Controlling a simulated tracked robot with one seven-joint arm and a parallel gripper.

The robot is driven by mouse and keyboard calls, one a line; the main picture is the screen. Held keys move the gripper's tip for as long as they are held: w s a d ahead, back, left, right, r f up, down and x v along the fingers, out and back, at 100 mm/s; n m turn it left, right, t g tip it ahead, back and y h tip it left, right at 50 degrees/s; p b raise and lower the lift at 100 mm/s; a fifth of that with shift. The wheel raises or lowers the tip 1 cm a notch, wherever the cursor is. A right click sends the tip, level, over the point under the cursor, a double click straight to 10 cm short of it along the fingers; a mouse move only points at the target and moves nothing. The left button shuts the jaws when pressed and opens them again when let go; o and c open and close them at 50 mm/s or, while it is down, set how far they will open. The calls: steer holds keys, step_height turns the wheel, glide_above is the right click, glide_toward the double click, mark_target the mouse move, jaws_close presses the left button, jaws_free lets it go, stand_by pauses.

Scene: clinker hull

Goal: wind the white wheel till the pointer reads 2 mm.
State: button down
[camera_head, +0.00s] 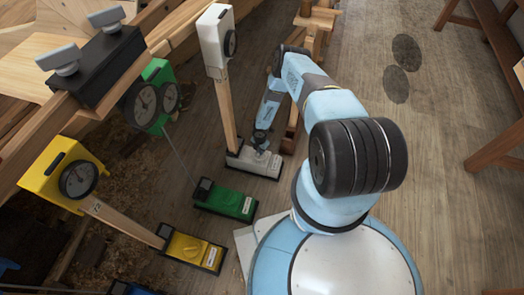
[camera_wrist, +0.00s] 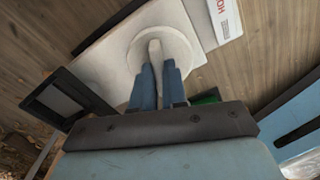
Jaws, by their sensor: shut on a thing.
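The white wheel (camera_wrist: 180,42) is a round disc with a raised bar across it, on a white base (camera_head: 240,157) on the floor. In the wrist view my gripper (camera_wrist: 158,68) has its two blue fingers closed on either side of the bar. In the head view my gripper (camera_head: 259,148) reaches down to the same white base, and the wheel is mostly hidden there. A wooden post rises from the base to a white gauge head (camera_head: 213,40). Its dark dial (camera_head: 231,43) is seen nearly edge-on, so the pointer cannot be read.
A green base (camera_head: 226,199) and a yellow base (camera_head: 190,250) stand nearby, with a green gauge head (camera_head: 158,75) and a yellow gauge head (camera_head: 50,175). A black block with grey knobs (camera_head: 95,65) sits on timber at upper left. Floor at right is mostly clear.

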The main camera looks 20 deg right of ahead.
steer(key=shift+s+d, duration=0.1)
steer(key=shift+d, duration=0.25)
steer(key=shift+s+a+m, duration=0.1)
steer(key=shift+a+m, duration=0.15)
steer(key=shift+m, duration=0.05)
steer(key=m, duration=0.6)
steer(key=shift+s+a+f, duration=0.15)
steer(key=shift+s+a, duration=0.05)
steer(key=shift+a, duration=0.1)
steer(key=shift+m, duration=0.4)
steer(key=c, duration=1.2)
jaws_free()
steer(key=shift+w+d, duration=0.1)
steer(key=shift+w, duration=0.05)
steer(key=shift+o, duration=0.2)
steer(key=shift+w, duration=0.1)
steer(key=shift+r, duration=0.2)
steer(key=shift+w+r, duration=0.1)
steer(key=shift+r, duration=0.45)
step_height(320, 180, up, 12)
steer(key=shift+r, duration=0.2)
